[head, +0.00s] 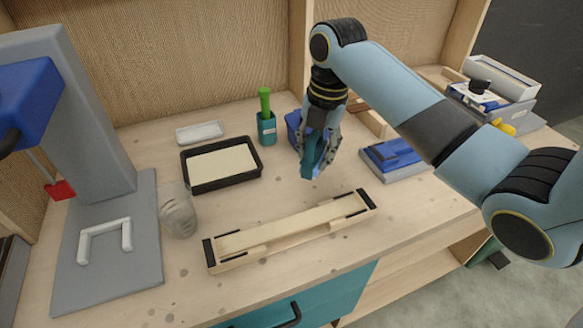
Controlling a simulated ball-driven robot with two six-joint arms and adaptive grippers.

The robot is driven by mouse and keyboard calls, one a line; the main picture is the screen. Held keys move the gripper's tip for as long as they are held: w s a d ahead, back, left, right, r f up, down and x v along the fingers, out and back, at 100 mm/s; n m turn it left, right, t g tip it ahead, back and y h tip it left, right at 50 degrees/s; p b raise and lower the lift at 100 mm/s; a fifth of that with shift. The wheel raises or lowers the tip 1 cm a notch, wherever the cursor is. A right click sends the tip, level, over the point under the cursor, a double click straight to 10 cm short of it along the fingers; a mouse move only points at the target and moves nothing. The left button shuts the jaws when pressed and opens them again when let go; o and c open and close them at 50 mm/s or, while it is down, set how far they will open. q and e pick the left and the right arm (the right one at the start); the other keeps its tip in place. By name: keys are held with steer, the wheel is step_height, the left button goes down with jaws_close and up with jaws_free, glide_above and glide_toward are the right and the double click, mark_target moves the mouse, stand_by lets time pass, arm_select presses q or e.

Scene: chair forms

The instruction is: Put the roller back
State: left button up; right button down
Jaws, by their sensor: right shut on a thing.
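My right gripper (318,165) is above the back middle of the workbench, pointing down. It is shut on a teal piece (312,153), which seems to be the roller; the fingers hide much of its shape. A blue holder (292,121) stands just behind and left of this gripper, partly covered by it; I cannot tell whether they touch. A black tray with a cream-coloured inside (184,173) lies to the left. My left gripper is not in view.
A long wooden form with black ends (290,228) lies in front. A teal pot with a green handle (266,128), a white dish (199,132), a clear jar (178,212) and a grey press (110,225) are left. Blue blocks (392,155) lie right.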

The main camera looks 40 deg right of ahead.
steer(key=w+f, duration=0.1)
steer(key=w+a+f, duration=0.1)
steer(key=w, duration=0.1)
steer(key=w+a, duration=0.1)
steer(key=shift+w+f, duration=0.2)
steer(key=shift+f, duration=0.2)
steer(key=shift+w+a+f, duration=0.1)
steer(key=shift+w+f, duration=0.1)
steer(key=shift+w, duration=0.05)
step_height(320, 180, down, 3)
steer(key=shift+f, duration=0.15)
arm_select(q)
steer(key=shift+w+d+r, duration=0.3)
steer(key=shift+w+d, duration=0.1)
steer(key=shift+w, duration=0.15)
arm_select(e)
steer(key=shift+f, duration=0.4)
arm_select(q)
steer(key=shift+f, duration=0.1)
arm_select(e)
steer(key=shift+f, duration=0.1)
steer(key=c, duration=0.9)
jaws_free()
steer(key=r, duration=0.8)
steer(key=s+r, duration=0.1)
steer(key=r, duration=0.3)
steer(key=shift+d+r, duration=0.1)
steer(key=shift+d, duration=0.25)
